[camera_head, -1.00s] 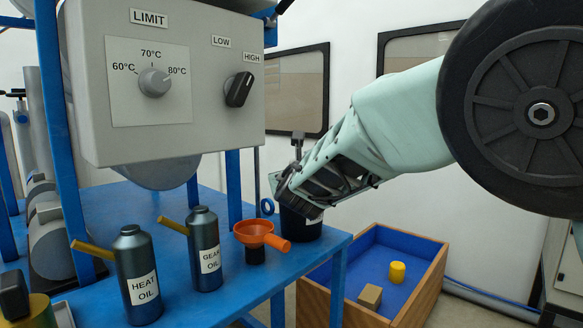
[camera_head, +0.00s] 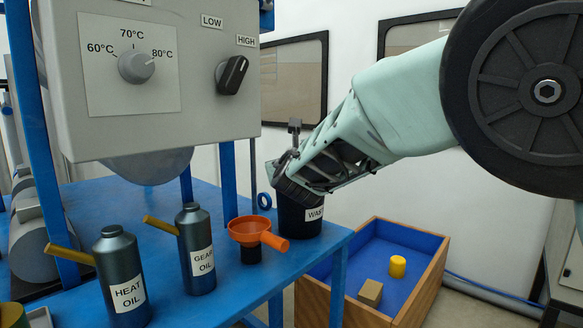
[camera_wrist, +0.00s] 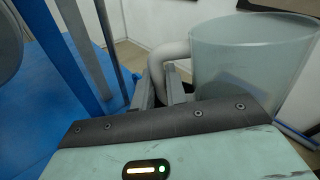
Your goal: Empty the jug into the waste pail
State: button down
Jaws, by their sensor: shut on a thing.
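The jug (camera_wrist: 250,60) is a pale, see-through vessel at the upper right of the wrist view. Its grey handle (camera_wrist: 172,52) lies between the fingers of my gripper (camera_wrist: 161,88), which is shut on it. In the head view my gripper (camera_head: 286,180) is over the mouth of the black waste pail (camera_head: 292,219), whose label is partly covered. Only a pale sliver of what seems to be the jug (camera_head: 270,173) shows there; the rest is hidden behind my gripper. I cannot tell its contents or exact tilt.
An orange funnel (camera_head: 250,232), a gear oil bottle (camera_head: 196,245) and a heat oil bottle (camera_head: 121,270) stand left of the pail on the blue bench (camera_head: 225,292). A grey control box (camera_head: 160,120) hangs above. A wooden bin (camera_head: 419,290) is below right.

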jog(key=shift+d+n+p, duration=0.25)
jog(key=shift+n+p, duration=0.15)
jog(key=shift+p, duration=0.95)
jog(key=shift+f, duration=0.1)
jog(key=shift+s+d+n+g+h+p, duration=0.1)
jog(key=shift+d+n+g+h+p, duration=0.3)
jog(key=shift+p, duration=1.15)
jog(key=shift+a, duration=0.1)
jog(key=shift+s+d+n+p, duration=0.15)
jog(key=shift+n+p, duration=0.35)
jog(key=shift+p, duration=1.05)
jog(key=shift+d, duration=0.1)
jog(key=shift+d+g+p, duration=0.1)
jog(key=shift+g+p, duration=0.2)
jog(key=shift+p, duration=0.9)
jog(key=shift+d+n+h+p, duration=0.15)
jog(key=shift+n+h+p, duration=0.3)
jog(key=shift+p, duration=0.4)
jog(key=shift+s+d+n+g+p, duration=0.15)
jog(key=shift+n+g+p, duration=0.15)
jog(key=shift+p, duration=1)
